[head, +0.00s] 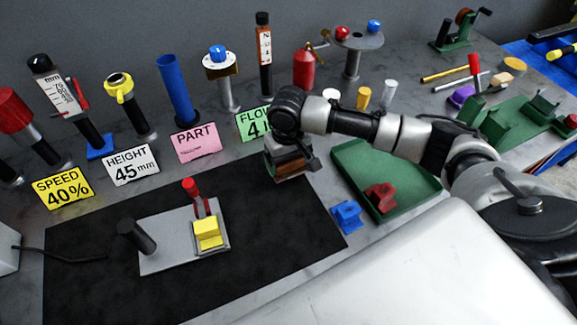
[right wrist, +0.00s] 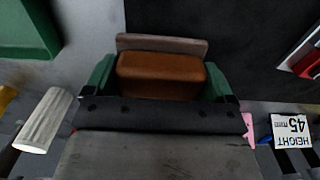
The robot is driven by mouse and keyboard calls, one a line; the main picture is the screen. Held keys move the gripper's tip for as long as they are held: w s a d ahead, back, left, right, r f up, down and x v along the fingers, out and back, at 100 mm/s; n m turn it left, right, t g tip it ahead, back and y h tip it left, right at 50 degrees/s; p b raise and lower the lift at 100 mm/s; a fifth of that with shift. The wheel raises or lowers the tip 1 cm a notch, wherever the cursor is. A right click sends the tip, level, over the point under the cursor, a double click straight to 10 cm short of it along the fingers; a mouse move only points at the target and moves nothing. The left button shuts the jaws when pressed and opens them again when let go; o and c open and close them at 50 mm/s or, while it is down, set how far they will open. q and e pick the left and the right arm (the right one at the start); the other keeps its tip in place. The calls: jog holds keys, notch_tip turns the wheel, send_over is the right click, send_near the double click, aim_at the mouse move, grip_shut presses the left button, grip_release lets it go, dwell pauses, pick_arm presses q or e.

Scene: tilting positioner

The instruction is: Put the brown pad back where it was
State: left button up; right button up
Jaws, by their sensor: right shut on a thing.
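My right gripper (head: 290,163) is at the back right corner of the black mat, pointing down. It is shut on the brown pad (head: 293,178). In the right wrist view the brown pad (right wrist: 160,72) sits between the two green fingertips of the gripper (right wrist: 160,82), with a dull grey-brown strip along its far side. I cannot tell whether the pad touches the surface beneath it. My left gripper is not in view.
The black mat (head: 85,250) carries a grey plate (head: 165,255) with a yellow block (head: 208,233) and red-handled clamp. A green tray (head: 370,160) holds a red block (head: 380,196); a blue block (head: 347,216) lies beside it. Signs and tools line the back.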

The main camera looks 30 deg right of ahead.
aim_at(289, 169)
jog(key=shift+f, duration=1.65)
jog(key=o, duration=0.7)
jog(key=shift+f, duration=0.1)
notch_tip(289, 169, up, 12)
jog(key=shift+r+b, duration=0.15)
jog(key=shift+b, duration=0.25)
jog(key=shift+s, duration=0.15)
